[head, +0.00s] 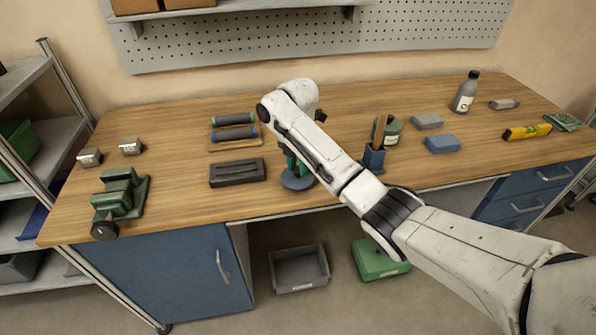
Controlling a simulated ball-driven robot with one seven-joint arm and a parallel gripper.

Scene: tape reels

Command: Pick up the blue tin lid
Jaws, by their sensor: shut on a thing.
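The blue tin lid (297,182) is a round, flat blue disc near the front edge of the wooden workbench, at the middle of the head view. My gripper (294,170) points down onto it from above, with its teal fingers partly hidden behind my white arm. The gripper is shut on the lid. The arm and fingers cover part of the lid's far side. I cannot tell whether the lid touches the bench top or is slightly above it.
A dark grey case (237,172) lies left of the lid, with a tray of rollers (234,134) behind it. A blue holder (374,159) with a brush stands to the right. A green vise (119,198) sits at the front left. Bare wood (180,165) lies between vise and case.

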